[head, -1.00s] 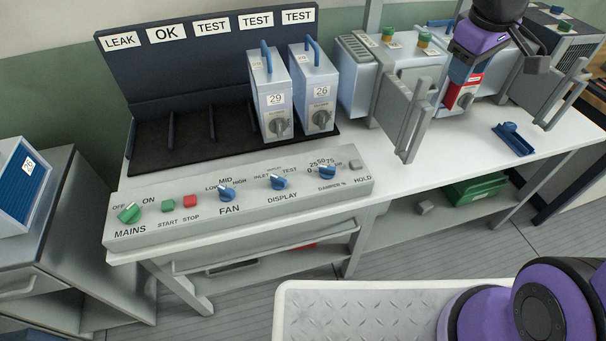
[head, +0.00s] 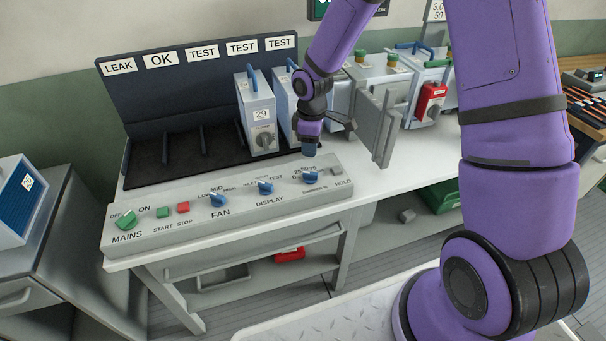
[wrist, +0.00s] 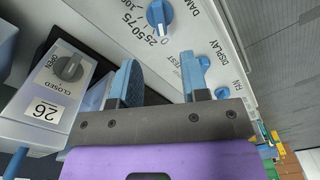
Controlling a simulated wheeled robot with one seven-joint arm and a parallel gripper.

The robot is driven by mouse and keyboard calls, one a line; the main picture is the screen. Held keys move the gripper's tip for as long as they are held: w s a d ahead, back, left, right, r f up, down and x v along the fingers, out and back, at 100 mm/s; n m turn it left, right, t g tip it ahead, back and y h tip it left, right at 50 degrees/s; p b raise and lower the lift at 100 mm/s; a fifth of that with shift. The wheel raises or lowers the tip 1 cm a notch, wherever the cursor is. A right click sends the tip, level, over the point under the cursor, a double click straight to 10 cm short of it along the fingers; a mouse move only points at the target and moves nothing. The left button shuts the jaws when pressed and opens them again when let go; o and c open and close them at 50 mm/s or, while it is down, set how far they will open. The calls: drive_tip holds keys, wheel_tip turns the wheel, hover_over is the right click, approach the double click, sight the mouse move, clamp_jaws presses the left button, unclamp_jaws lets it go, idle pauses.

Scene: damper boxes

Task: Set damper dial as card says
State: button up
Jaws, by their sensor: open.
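The blue damper dial (head: 310,177) sits at the right end of the sloped grey control panel (head: 140,234), beside a 0–100 scale. A pale card (head: 437,12) at the top edge of the head view shows "3.0" and "50", partly cut off.
The panel also has the display knob (head: 265,187), fan knob (head: 218,200), mains knob (head: 126,220), and start and stop buttons. Box 29 (head: 257,115) stands on the rack behind. Box 26 (wrist: 60,95) is close to my gripper. An upright grey fixture (head: 375,130) stands right.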

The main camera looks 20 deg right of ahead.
sight(310, 173)
wheel_tip(310, 173, down, 10)
drive_tip(key=shift+f, duration=0.15)
idle(0.3)
drive_tip(key=shift+c, duration=0.2)
clamp_jaws()
